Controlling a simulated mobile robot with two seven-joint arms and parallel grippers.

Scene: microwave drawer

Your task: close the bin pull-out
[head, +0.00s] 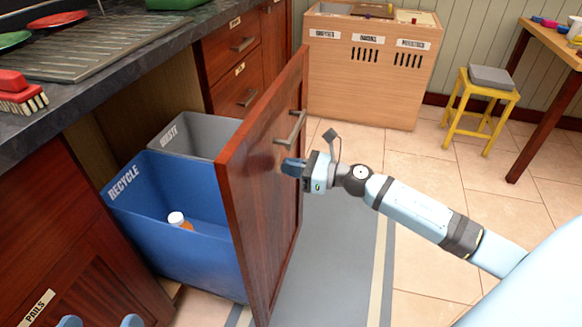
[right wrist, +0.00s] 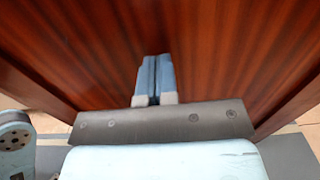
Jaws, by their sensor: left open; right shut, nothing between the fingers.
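The bin pull-out stands open, with its reddish wooden front panel (head: 262,185) well out from the cabinet. It holds a blue RECYCLE bin (head: 175,225) and a grey WASTE bin (head: 195,135). A metal bar handle (head: 291,129) is on the panel's outer face. My right gripper (head: 288,167) is shut and empty, at the outer face just below the handle. In the right wrist view its blue fingers (right wrist: 154,75) point at the wood; I cannot tell whether they touch. My left gripper (head: 101,321) is open; only its fingertips show at the bottom edge, before the PAILS cabinet.
A white-capped bottle (head: 179,220) is in the blue bin. The counter above holds a drying rack (head: 95,50) and a red brush (head: 20,93). A wooden sorting cabinet (head: 360,85) and a yellow stool (head: 482,105) stand behind.

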